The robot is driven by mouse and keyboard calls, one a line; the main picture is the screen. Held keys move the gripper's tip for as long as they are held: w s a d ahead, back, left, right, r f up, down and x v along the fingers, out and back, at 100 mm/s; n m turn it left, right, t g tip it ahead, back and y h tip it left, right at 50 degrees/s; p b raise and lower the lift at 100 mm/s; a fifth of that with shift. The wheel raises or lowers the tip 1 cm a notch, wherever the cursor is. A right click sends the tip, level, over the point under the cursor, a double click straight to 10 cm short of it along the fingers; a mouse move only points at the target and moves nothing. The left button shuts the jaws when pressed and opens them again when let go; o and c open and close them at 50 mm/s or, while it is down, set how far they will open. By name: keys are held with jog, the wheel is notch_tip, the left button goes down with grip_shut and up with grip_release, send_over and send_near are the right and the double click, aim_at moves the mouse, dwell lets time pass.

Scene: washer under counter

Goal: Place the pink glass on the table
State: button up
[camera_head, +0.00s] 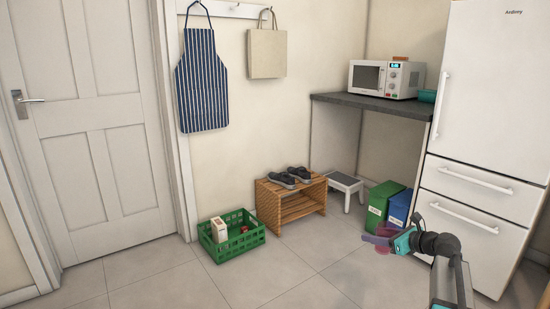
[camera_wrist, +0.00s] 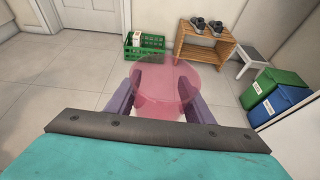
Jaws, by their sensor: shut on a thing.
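The pink glass (camera_wrist: 166,88) is see-through and sits between the two purple fingers of my gripper (camera_wrist: 163,100) in the wrist view. The fingers are shut on it, one on each side. In the head view, my gripper (camera_head: 379,241) is at the lower right, held out over the floor in front of the bins, and the pink glass (camera_head: 384,250) shows only as a small pink patch by the fingers. No table is clearly in view.
A green crate (camera_head: 231,236) with items stands on the floor. A wooden rack (camera_head: 290,203) holds dark shoes. The fridge (camera_head: 487,120) is right. Floor left is clear.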

jog(key=s+a+r+n+g+y, duration=0.1)
jog(key=s+a+r+n, duration=0.15)
jog(key=a, duration=0.45)
jog(key=s+a+r+n+g+y, duration=0.1)
jog(key=s+a+r+y, duration=0.2)
jog(key=a, duration=0.4)
jog(key=s+a+f+g, duration=0.1)
jog(key=s+a, duration=0.1)
jog(key=s, duration=0.2)
jog(key=s+a+f, duration=0.1)
jog(key=s+a, duration=0.2)
jog(key=s, duration=0.2)
notch_tip(320, 180, up, 22)
jog(key=p, duration=2.9)
jog(key=shift+w+d+f, duration=0.2)
jog(key=shift+w+d, duration=0.05)
jog(key=shift+d, duration=0.05)
jog(key=shift+n, duration=0.25)
jog(key=shift+d, duration=0.1)
